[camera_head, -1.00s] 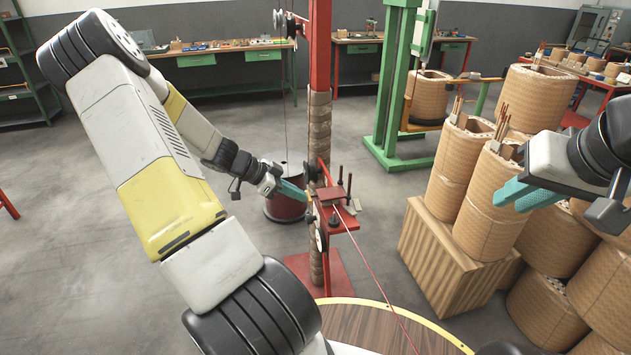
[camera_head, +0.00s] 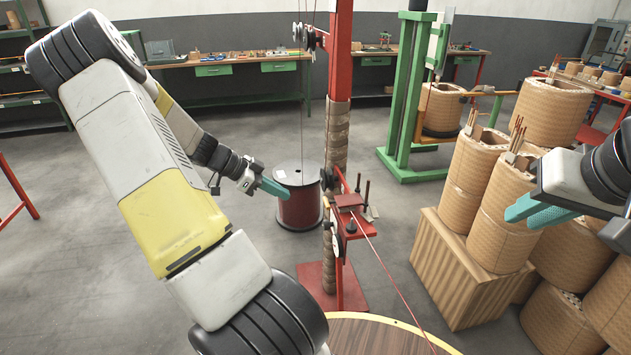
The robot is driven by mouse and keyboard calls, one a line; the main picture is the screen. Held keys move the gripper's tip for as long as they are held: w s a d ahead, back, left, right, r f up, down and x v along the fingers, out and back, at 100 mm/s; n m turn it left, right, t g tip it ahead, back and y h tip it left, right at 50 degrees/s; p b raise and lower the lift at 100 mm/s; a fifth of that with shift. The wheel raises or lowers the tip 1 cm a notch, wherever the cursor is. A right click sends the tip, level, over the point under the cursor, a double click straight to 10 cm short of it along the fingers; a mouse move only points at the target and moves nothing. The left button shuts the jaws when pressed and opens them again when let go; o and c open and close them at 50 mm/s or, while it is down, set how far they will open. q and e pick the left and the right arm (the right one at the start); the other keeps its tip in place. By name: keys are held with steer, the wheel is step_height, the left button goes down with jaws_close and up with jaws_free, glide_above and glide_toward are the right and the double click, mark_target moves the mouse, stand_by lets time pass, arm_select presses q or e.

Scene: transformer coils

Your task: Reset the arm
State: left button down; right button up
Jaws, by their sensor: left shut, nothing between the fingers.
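My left gripper (camera_head: 276,189) has teal fingers and is shut with nothing in it. It is left of the red stand (camera_head: 338,60) and appears in front of the wire spool (camera_head: 300,200), apart from the red wire guide (camera_head: 352,212) on the stand. My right gripper (camera_head: 533,211) shows at the right edge, in front of the brown coils. Its teal fingers appear apart, with nothing seen between them. A red wire (camera_head: 393,280) runs from the guide down toward the round wooden table (camera_head: 370,338).
Brown wrapped coils (camera_head: 480,165) stand on a wooden crate (camera_head: 458,275) at the right. A green lifting frame (camera_head: 408,95) stands behind. Workbenches (camera_head: 230,68) line the back wall. The floor at the left is mostly clear.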

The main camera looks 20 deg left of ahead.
arm_select(q)
steer(key=s+d+r+n+g+y, duration=0.2)
steer(key=s+d+r, duration=0.1)
steer(key=d+r, duration=0.35)
steer(key=s+d+r+n+g+y, duration=0.1)
steer(key=s+d+r+y, duration=0.15)
steer(key=d+r, duration=0.4)
steer(key=s+d+r+n+t, duration=0.1)
steer(key=s+d+r+n, duration=0.2)
steer(key=s, duration=0.3)
steer(key=s+d+r+n+t+y, duration=0.1)
steer(key=s+d+r+n+t, duration=0.1)
steer(key=s+d+r+n, duration=0.2)
steer(key=s+d+r, duration=0.1)
steer(key=s+d, duration=0.1)
steer(key=s, duration=0.1)
steer(key=shift+r+n+t, duration=0.15)
steer(key=shift+n+t, duration=0.15)
steer(key=shift+y, duration=0.25)
stand_by(0.4)
